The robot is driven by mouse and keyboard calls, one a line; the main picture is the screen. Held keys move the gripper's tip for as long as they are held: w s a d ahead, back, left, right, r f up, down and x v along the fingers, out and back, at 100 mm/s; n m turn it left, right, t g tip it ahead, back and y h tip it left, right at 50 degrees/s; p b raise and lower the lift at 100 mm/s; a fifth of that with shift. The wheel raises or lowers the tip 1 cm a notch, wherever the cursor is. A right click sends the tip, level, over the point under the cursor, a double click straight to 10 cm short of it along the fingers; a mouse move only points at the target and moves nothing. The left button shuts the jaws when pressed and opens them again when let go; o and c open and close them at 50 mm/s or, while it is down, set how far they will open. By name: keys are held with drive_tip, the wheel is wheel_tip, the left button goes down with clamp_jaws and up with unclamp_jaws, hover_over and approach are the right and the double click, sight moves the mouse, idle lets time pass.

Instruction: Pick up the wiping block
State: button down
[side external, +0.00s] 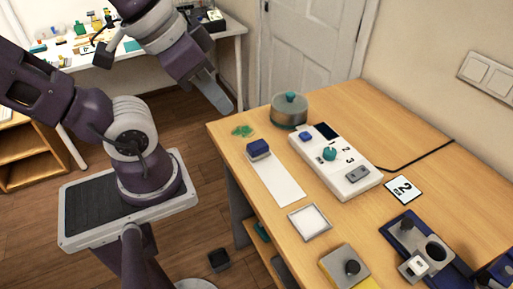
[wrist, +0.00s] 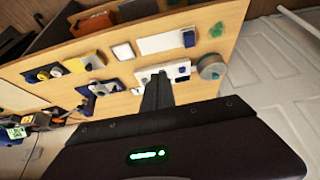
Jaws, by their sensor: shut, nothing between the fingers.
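The wiping block, blue on top with a pale lower part (side external: 258,149), sits at the far end of a white strip (side external: 281,184) on the wooden table. In the wrist view the blue block (wrist: 189,38) is at the right end of the strip (wrist: 161,43). My gripper (side external: 230,108) is shut and empty, raised in the air beyond the table's far left corner, well apart from the block. In the wrist view its fingertips (wrist: 157,74) show in front of the white control box, and the block is beyond them.
Right of the strip is a white control box (side external: 354,184) with a teal knob. A round lidded pot (side external: 289,110) and green bits (side external: 242,131) are at the far end. A framed white square (side external: 310,221) and a yellow-based fixture (side external: 346,267) are nearer.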

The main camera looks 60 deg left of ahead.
drive_tip(key=shift+c, duration=2.2)
unclamp_jaws()
drive_tip(key=n+g, duration=0.6)
drive_tip(key=n, duration=1.2)
hover_over(258, 144)
drive_tip(key=f, duration=1.7)
drive_tip(key=shift+w+d, duration=0.1)
drive_tip(key=shift+d, duration=0.2)
drive_tip(key=shift+n, duration=0.3)
drive_tip(key=f, duration=0.7)
drive_tip(key=shift+a+f, duration=0.2)
drive_tip(key=shift+a, duration=0.05)
